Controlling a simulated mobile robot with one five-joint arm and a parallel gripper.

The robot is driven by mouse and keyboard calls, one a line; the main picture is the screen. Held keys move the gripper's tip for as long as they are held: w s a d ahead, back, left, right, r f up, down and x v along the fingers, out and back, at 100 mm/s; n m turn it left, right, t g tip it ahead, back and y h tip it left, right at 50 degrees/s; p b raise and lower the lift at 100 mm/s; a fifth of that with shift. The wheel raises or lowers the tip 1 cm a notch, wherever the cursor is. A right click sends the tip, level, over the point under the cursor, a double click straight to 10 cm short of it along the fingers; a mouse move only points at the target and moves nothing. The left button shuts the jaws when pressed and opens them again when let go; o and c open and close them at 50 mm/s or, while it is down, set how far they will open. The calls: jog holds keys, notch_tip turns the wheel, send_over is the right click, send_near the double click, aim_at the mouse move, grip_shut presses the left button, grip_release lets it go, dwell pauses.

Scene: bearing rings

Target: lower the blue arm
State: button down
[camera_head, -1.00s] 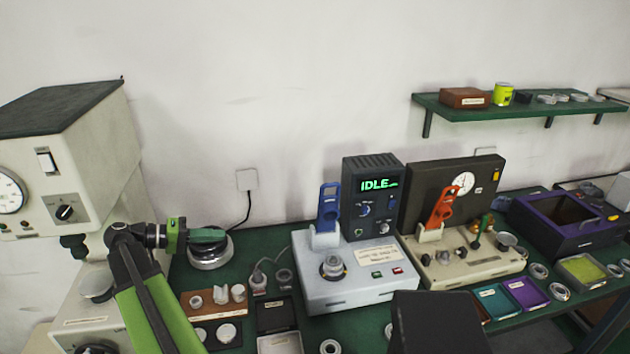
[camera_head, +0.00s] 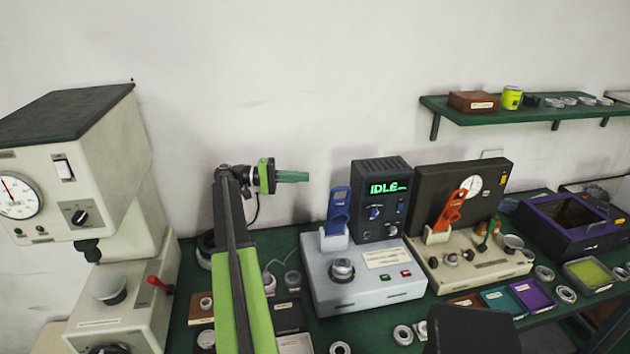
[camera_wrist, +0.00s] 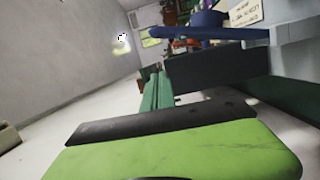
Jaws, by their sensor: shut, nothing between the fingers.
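The blue arm (camera_head: 338,213) stands raised, nearly upright, in a pale bracket on the left part of the light grey machine (camera_head: 322,284). Its upper end has a slot. A blue bar that looks like the same arm (camera_wrist: 205,31) shows in the upper right of the wrist view, beside the pale machine. My gripper (camera_head: 307,177) is shut and empty, in front of the wall in the picture, left of the blue arm's top with a gap between them. Its green fingers lie together in the wrist view (camera_wrist: 157,82).
The machine's dark display box (camera_head: 382,200) reads IDLE, behind and right of the blue arm. A metal ring post (camera_head: 342,268) stands on the machine's top. A beige machine with an orange arm (camera_head: 453,210) is to the right.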

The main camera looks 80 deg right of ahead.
jog(key=shift+s+a+f, duration=0.1)
jog(key=shift+s+a, duration=0.25)
jog(key=shift+s, duration=1.35)
jog(key=shift+s+a+r, duration=0.1)
jog(key=shift+s+a, duration=0.25)
jog(key=shift+s, duration=1.3)
jog(key=shift+s+a+f, duration=0.1)
jog(key=shift+s+a, duration=0.25)
jog(key=shift+s, duration=1.35)
